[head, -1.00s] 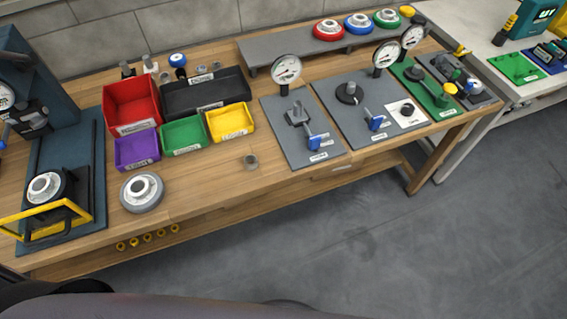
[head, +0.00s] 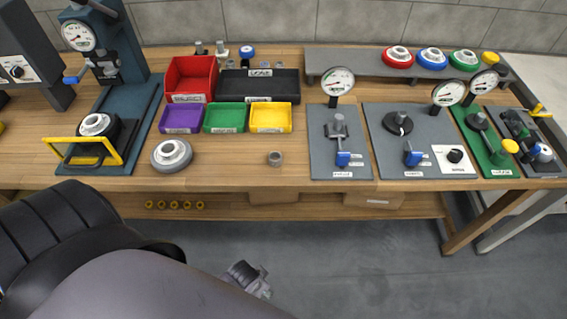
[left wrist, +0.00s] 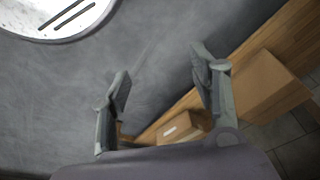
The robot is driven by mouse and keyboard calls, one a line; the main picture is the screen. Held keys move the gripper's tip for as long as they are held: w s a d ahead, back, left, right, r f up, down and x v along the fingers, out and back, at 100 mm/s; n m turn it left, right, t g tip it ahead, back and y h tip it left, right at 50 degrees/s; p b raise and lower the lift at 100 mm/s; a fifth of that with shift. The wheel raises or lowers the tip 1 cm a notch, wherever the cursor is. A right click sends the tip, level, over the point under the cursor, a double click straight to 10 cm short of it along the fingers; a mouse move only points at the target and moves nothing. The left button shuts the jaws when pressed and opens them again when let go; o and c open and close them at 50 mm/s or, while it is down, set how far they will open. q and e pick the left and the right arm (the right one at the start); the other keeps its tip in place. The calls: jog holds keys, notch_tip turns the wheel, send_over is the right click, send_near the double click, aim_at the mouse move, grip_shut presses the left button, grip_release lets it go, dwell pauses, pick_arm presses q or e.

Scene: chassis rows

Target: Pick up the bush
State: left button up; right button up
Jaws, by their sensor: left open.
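The bush does not show in the left wrist view. My right gripper is in neither view.
Purple (head: 181,118), green (head: 224,118) and yellow (head: 270,118) bins stand behind the bush. A round grey disc part (head: 171,154) lies to its left. A grey plate with a gauge (head: 340,165) is to its right. The bench around the bush is clear. Cardboard boxes (left wrist: 262,88) are on the lower shelf.

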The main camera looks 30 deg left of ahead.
pick_arm(q)
jog(key=w+d+r+m+h+b, duration=0.1)
jog(key=w+d+r+m, duration=0.1)
jog(key=w+r, duration=0.45)
jog(key=w+d+r+m+b, duration=0.1)
jog(key=w+d+r+m, duration=0.15)
jog(key=r, duration=0.75)
jog(key=w+d+r+m+h+b, duration=0.1)
jog(key=w+r+m+b, duration=0.15)
jog(key=w+r, duration=0.45)
jog(key=w+a+r+m+g+y, duration=0.1)
jog(key=w+a+r+m, duration=0.2)
jog(key=w+a+r, duration=0.45)
jog(key=w+a+r+m+g+y, duration=0.1)
jog(key=w+a+r+m, duration=0.25)
jog(key=a+r, duration=0.75)
jog(key=p, duration=0.2)
send_over(276, 154)
jog(key=s+d, duration=0.1)
jog(key=s, duration=0.1)
notch_tip(276, 154, down, 10)
jog(key=shift+r, duration=0.25)
jog(key=shift+w+a+f+p, duration=0.1)
jog(key=shift+w+f+p, duration=0.1)
jog(key=shift+f, duration=1.2)
jog(key=shift+w+f+p, duration=0.15)
jog(key=shift+f, duration=1.25)
jog(key=shift+c, duration=0.6)
